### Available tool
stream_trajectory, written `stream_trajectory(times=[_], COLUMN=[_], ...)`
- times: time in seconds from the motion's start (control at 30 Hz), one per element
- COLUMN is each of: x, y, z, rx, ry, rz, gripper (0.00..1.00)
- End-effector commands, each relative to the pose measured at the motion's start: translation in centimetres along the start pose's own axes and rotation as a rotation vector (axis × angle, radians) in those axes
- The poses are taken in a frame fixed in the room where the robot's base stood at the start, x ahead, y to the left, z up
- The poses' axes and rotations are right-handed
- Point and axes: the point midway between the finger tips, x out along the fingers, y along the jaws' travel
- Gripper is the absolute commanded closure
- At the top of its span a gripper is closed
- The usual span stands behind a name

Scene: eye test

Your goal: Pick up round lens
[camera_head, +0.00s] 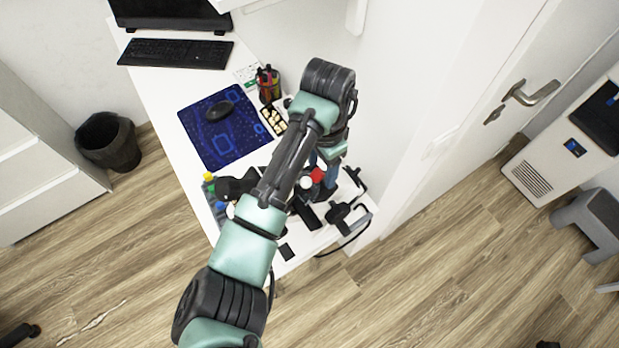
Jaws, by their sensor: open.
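My teal and black arm reaches up from the bottom over the white desk and folds back down near the wall. My gripper (327,178) is at its lower end, low over the crowded front part of the desk. It is open, but small and partly hidden behind my own arm. A red round piece (317,174) and a pale round piece (306,183) show close beside it. I cannot tell whether either is the round lens. A grey holder with yellow, green and blue round pieces (210,188) is at the desk's left edge, partly covered by my arm.
Black devices (345,212) with a cable stand at the desk's front right corner. A wall and door (455,125) bound the right side.

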Motion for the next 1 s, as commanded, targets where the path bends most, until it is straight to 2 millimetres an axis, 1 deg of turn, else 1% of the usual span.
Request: stream_trajectory(times=[0.2, 0.27, 0.4, 0.47, 0.5, 0.53, 0.57, 1.0], x=[0.13, 0.12, 0.10, 0.09, 0.09, 0.09, 0.08, -0.09], y=[0.00, 0.00, 0.00, 0.00, 0.00, 0.00, 0.00, -0.02], z=[0.01, 0.01, 0.01, 0.00, 0.00, 0.00, 0.00, -0.02], rx=[0.000, 0.000, 0.000, 0.000, 0.000, 0.000, 0.000, 0.000], ry=[0.000, 0.000, 0.000, 0.000, 0.000, 0.000, 0.000, 0.001], rz=[0.000, 0.000, 0.000, 0.000, 0.000, 0.000, 0.000, 0.000], gripper=[0.38, 0.48, 0.73, 0.84, 0.92, 0.97, 1.00, 1.00])
